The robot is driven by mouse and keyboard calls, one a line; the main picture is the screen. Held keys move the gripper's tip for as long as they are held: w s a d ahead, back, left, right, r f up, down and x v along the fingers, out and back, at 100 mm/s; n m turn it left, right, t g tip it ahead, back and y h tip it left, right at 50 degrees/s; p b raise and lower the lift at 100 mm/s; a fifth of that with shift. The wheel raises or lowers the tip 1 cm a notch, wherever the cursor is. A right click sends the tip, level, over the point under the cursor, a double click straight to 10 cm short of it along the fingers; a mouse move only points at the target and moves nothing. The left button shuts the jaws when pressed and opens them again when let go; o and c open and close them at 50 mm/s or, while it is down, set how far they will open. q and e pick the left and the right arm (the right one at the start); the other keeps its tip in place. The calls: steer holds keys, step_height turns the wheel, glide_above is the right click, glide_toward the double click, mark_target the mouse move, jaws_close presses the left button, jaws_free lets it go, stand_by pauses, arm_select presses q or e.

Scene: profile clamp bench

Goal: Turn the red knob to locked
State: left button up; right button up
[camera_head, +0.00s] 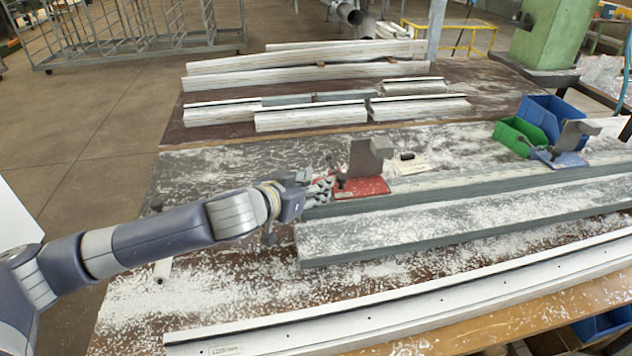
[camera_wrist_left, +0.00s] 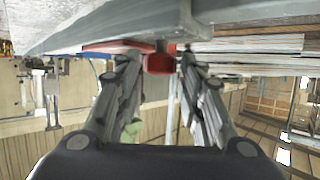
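The red clamp base (camera_head: 372,187) lies on the bench with an upright grey block (camera_head: 366,160) on it, at the end of the long grey profile. In the left wrist view a red knob (camera_wrist_left: 160,63) shows between my fingertips. My left gripper (camera_head: 326,186) is at the left edge of the red clamp. In the left wrist view the left gripper (camera_wrist_left: 159,68) is open, one finger on each side of the knob, with small gaps visible. In the head view the fingers hide the knob. Its lock marking cannot be read. My right gripper is not in view.
A blue clamp (camera_head: 566,160) with a grey block stands at the right, near green (camera_head: 515,137) and blue (camera_head: 550,115) bins. A long white profile (camera_head: 420,298) lies along the front. White chips cover the bench. Stacked profiles (camera_head: 310,116) lie behind.

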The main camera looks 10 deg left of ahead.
arm_select(q)
steer(key=shift+w+d+f, duration=0.2)
steer(key=shift+w+f, duration=0.05)
steer(key=shift+w, duration=0.3)
steer(key=shift+c, duration=0.6)
